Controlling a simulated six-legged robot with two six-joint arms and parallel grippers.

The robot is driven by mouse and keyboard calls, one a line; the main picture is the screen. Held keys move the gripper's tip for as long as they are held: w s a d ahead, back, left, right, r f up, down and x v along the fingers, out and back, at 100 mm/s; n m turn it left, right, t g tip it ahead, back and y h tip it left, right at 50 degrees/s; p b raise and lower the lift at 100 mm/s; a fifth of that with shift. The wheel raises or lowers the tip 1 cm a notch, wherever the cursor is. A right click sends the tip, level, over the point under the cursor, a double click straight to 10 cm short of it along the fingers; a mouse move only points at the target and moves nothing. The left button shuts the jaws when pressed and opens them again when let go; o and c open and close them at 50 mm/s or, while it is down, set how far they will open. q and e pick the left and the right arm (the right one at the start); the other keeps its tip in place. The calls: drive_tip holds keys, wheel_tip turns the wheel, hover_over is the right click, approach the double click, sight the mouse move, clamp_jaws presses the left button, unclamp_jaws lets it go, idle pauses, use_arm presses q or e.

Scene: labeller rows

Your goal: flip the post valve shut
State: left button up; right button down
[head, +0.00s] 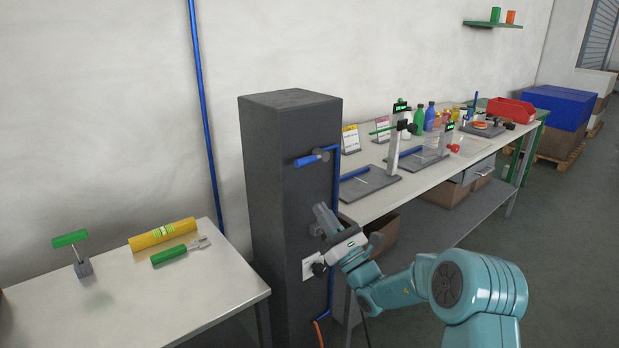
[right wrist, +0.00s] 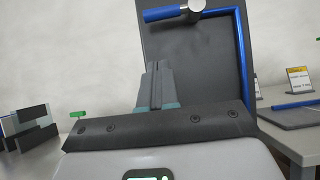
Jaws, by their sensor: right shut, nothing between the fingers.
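The post valve's blue lever (head: 306,161) sits near the top of the dark post (head: 272,200) in the head view. The lever points left from its grey pivot, roughly level, and a blue pipe (head: 336,190) runs down from there. The lever also shows at the top of the right wrist view (right wrist: 165,13). My right gripper (head: 322,212) is in front of the post, below the lever and apart from it. Its fingers (right wrist: 156,85) are together and empty, pointing up toward the lever. My left gripper is in neither view.
A long workbench (head: 385,205) at right carries stands, bottles and a red bin (head: 511,110).

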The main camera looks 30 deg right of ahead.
sight(309, 159)
use_arm(q)
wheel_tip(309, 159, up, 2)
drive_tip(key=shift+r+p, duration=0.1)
drive_tip(key=shift+p, duration=0.85)
use_arm(e)
drive_tip(key=w+r, duration=0.5)
drive_tip(key=r, duration=0.1)
drive_tip(key=shift+w+a+r, duration=0.15)
drive_tip(key=shift+a+r, duration=0.05)
drive_tip(key=shift+r, duration=0.2)
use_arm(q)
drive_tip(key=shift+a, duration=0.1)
use_arm(e)
drive_tip(key=shift+d, duration=0.1)
